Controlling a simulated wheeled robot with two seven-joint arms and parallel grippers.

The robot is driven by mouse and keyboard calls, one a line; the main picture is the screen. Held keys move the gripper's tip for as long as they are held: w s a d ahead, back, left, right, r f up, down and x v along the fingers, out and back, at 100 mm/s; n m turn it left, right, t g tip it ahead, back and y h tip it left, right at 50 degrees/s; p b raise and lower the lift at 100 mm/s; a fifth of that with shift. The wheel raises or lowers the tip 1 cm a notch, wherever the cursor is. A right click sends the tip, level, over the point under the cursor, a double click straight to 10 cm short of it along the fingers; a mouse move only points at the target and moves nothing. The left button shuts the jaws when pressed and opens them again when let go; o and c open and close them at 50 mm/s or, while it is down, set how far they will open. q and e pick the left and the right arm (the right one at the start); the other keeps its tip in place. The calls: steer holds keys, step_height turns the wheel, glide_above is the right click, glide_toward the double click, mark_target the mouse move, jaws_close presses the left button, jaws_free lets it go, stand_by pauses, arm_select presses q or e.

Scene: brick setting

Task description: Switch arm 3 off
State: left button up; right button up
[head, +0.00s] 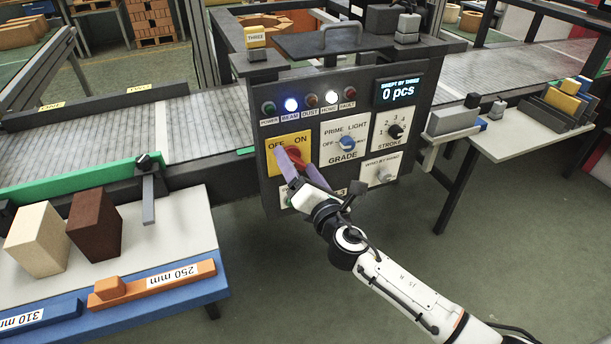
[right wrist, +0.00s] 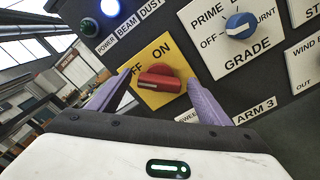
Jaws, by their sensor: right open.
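The arm 3 control box (head: 345,92) carries a yellow plate (head: 275,143) marked OFF and ON with a red rotary knob (head: 297,158). The knob shows clearly in the right wrist view (right wrist: 159,82); its grip lies nearly level in that picture. I cannot tell which word it points to. My right gripper (head: 293,160) is open, its purple fingers in front of the plate. In the right wrist view (right wrist: 160,82) one finger stands on each side of the knob, with gaps visible. A label reading ARM 3 (right wrist: 255,109) sits below. My left gripper is out of view.
The blue grade knob (head: 347,142), stroke knob (head: 396,131) and a lower knob (head: 384,174) sit right of the switch. A conveyor (head: 195,125) runs behind; a block table (head: 170,235) stands left.

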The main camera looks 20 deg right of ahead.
steer(key=s, duration=0.9)
steer(key=shift+d, duration=0.15)
steer(key=shift+s, duration=0.1)
steer(key=s+a+f+m+g+y, duration=0.1)
steer(key=s+f+m+g, duration=0.8)
steer(key=s+f+m, duration=1.6)
steer(key=shift+s+a+f+m+g+y, duration=0.3)
steer(key=shift+a+f+m+y, duration=0.1)
steer(key=shift+a+f, duration=0.35)
